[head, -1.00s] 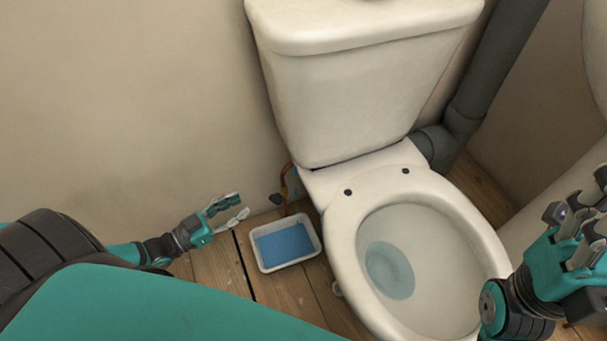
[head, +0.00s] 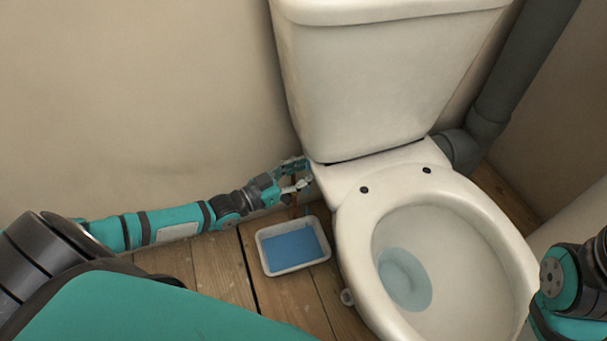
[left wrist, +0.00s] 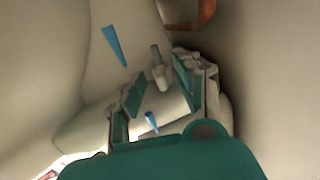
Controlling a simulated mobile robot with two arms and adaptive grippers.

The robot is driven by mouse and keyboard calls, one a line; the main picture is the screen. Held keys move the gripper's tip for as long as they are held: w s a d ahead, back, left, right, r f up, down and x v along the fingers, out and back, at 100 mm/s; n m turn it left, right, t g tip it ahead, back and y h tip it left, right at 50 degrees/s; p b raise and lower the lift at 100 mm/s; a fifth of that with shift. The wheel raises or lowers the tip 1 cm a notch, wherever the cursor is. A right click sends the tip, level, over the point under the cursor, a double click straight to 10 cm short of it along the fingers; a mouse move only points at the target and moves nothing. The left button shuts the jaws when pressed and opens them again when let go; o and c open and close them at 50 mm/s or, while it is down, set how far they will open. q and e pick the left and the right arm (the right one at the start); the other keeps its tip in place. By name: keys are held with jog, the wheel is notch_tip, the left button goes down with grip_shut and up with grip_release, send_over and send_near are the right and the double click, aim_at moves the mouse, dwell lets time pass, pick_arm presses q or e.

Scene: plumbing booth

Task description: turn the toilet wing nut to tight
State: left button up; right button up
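The toilet (head: 452,205) fills the right half of the head view, its cistern (head: 385,85) against the wall. My left gripper (head: 298,175) reaches in from the left under the cistern's lower left corner, its fingers apart. The wing nut cannot be made out in the head view. In the left wrist view the open fingers (left wrist: 160,92) stand on either side of a small grey stub (left wrist: 157,66). Two blue slivers, one upper left (left wrist: 115,46) and one lower (left wrist: 151,122), show there; I cannot tell whether they belong to the wing nut. My right gripper's fingers are out of view.
A white tray (head: 263,262) with blue inside sits on the plank floor (head: 215,270) below my left gripper. An orange-brown pipe (left wrist: 205,14) shows at the top of the left wrist view. A grey waste pipe (head: 500,95) stands right of the cistern.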

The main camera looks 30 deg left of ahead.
pick_arm(q)
jog(key=shift+w+d, duration=0.15)
jog(key=shift+w, duration=0.1)
grip_shut()
